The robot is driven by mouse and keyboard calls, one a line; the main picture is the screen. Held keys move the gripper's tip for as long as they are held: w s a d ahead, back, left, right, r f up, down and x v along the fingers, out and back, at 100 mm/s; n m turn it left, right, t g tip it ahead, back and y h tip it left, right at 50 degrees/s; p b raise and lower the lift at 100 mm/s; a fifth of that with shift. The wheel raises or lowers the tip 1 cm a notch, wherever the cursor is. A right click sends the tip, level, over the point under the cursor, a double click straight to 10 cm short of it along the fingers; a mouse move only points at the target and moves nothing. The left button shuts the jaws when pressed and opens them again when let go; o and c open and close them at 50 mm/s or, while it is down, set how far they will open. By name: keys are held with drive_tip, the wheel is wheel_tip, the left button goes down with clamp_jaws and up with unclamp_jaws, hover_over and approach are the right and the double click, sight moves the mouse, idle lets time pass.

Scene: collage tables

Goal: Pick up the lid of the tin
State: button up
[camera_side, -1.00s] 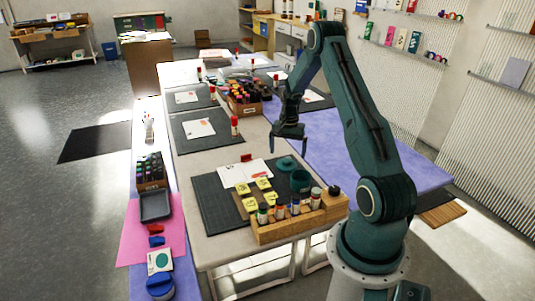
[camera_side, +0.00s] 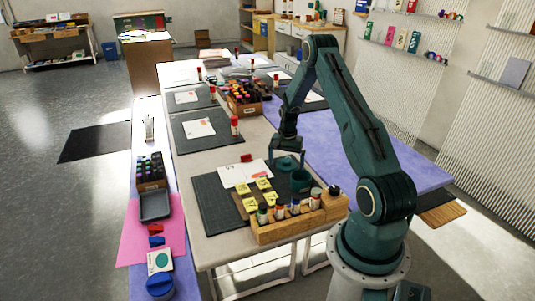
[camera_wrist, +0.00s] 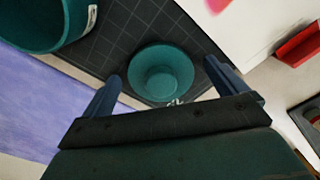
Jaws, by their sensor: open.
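The teal lid (camera_wrist: 163,72) lies on the dark cutting mat with its round knob facing up. In the side view the lid (camera_side: 288,163) sits just behind and left of the open teal tin (camera_side: 301,181). The tin (camera_wrist: 45,22) also shows at the upper left of the wrist view. My gripper (camera_side: 287,158) is open and low over the lid, and its fingers partly cover it in the side view. In the wrist view my gripper (camera_wrist: 165,78) has one finger on each side of the lid. I cannot tell if the fingers touch it.
A wooden tray (camera_side: 290,228) of several bottles stands at the mat's front edge. Yellow notes (camera_side: 263,184) and white paper (camera_side: 236,174) lie left of the lid.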

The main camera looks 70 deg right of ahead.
sight(287, 162)
drive_tip(key=shift+c, duration=0.3)
drive_tip(key=c, duration=1)
drive_tip(key=shift+o, duration=0.2)
drive_tip(key=shift+r, duration=0.1)
wheel_tip(287, 162, up, 20)
idle(0.5)
drive_tip(key=s+a+f, duration=0.8)
drive_tip(key=a, duration=0.1)
drive_tip(key=shift+s+a, duration=0.2)
drive_tip(key=shift+s, duration=0.1)
